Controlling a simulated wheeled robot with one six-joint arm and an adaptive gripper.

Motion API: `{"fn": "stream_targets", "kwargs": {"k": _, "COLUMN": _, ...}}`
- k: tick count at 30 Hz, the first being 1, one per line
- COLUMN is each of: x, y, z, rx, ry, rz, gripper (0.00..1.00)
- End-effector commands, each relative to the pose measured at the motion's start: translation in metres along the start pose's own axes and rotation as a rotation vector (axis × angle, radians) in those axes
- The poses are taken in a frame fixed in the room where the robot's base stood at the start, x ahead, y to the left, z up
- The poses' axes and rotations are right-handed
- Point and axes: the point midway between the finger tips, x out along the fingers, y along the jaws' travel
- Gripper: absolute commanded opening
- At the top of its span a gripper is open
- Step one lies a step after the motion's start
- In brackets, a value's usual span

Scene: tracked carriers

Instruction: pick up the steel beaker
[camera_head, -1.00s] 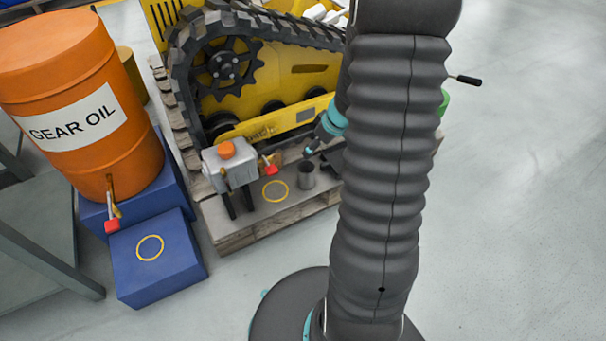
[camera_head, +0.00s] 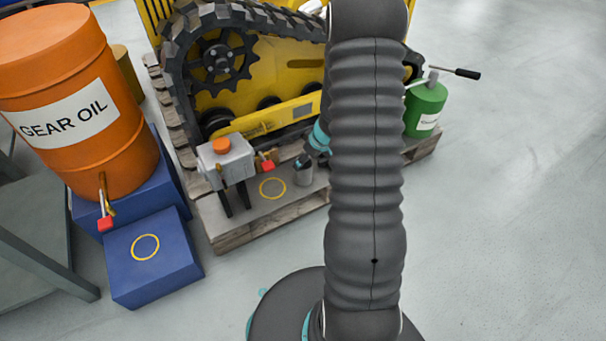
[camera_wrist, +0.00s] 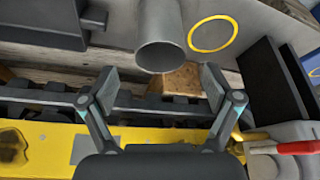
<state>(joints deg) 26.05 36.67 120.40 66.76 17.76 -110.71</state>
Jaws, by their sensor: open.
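The steel beaker (camera_head: 303,176) stands upright on the wooden pallet platform, right of a yellow ring mark. It also shows in the wrist view (camera_wrist: 160,36) at the top middle, with its open mouth toward me. My gripper (camera_wrist: 155,88) is open and empty, its two fingers spread apart. The beaker's mouth shows just beyond the fingertips, between them in the picture, and no contact is visible. In the head view my gripper (camera_head: 304,161) overlaps the beaker's rim, and my arm hides most of the wrist.
A grey valve box (camera_head: 226,160) with an orange cap stands left of the beaker. The yellow tracked machine (camera_head: 270,85) rises behind it. A green can (camera_head: 425,110) is at the right. An orange drum (camera_head: 85,130) and blue step (camera_head: 150,260) are left. Floor at right is clear.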

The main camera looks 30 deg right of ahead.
Motion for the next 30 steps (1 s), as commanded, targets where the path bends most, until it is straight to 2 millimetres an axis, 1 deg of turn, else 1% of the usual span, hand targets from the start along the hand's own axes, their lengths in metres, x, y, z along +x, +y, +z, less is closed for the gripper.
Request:
{"fn": "stream_targets", "kwargs": {"k": 1, "x": 0.009, "y": -0.001, "z": 0.001, "rx": 0.002, "ry": -0.002, "rz": -0.003, "gripper": 0.89}}
{"fn": "stream_targets", "kwargs": {"k": 6, "x": 0.029, "y": -0.001, "z": 0.0, "rx": 0.0, "ry": -0.001, "rz": -0.002, "gripper": 0.89}}
{"fn": "stream_targets", "kwargs": {"k": 10, "x": 0.034, "y": -0.001, "z": -0.001, "rx": 0.0, "ry": 0.0, "rz": -0.001, "gripper": 0.89}}
{"fn": "stream_targets", "kwargs": {"k": 16, "x": 0.034, "y": 0.0, "z": -0.001, "rx": 0.0, "ry": 0.0, "rz": -0.001, "gripper": 0.89}}
{"fn": "stream_targets", "kwargs": {"k": 17, "x": 0.034, "y": 0.0, "z": -0.001, "rx": 0.0, "ry": 0.0, "rz": -0.001, "gripper": 0.81}}
{"fn": "stream_targets", "kwargs": {"k": 18, "x": 0.034, "y": 0.0, "z": -0.001, "rx": 0.0, "ry": 0.0, "rz": -0.001, "gripper": 0.71}}
{"fn": "stream_targets", "kwargs": {"k": 20, "x": 0.034, "y": 0.0, "z": -0.001, "rx": 0.0, "ry": 0.0, "rz": -0.001, "gripper": 0.56}}
{"fn": "stream_targets", "kwargs": {"k": 21, "x": 0.034, "y": 0.0, "z": -0.001, "rx": 0.0, "ry": 0.0, "rz": -0.001, "gripper": 0.46}}
{"fn": "stream_targets", "kwargs": {"k": 23, "x": 0.034, "y": 0.0, "z": -0.001, "rx": 0.001, "ry": 0.0, "rz": -0.001, "gripper": 0.31}}
{"fn": "stream_targets", "kwargs": {"k": 24, "x": 0.034, "y": 0.0, "z": -0.001, "rx": 0.001, "ry": 0.0, "rz": -0.001, "gripper": 0.21}}
{"fn": "stream_targets", "kwargs": {"k": 26, "x": 0.034, "y": 0.0, "z": -0.001, "rx": 0.001, "ry": 0.0, "rz": -0.001, "gripper": 0.06}}
{"fn": "stream_targets", "kwargs": {"k": 27, "x": 0.034, "y": 0.0, "z": -0.001, "rx": 0.0, "ry": 0.0, "rz": -0.001, "gripper": 0.03}}
{"fn": "stream_targets", "kwargs": {"k": 30, "x": 0.034, "y": 0.0, "z": -0.001, "rx": 0.0, "ry": 0.0, "rz": -0.001, "gripper": 0.03}}
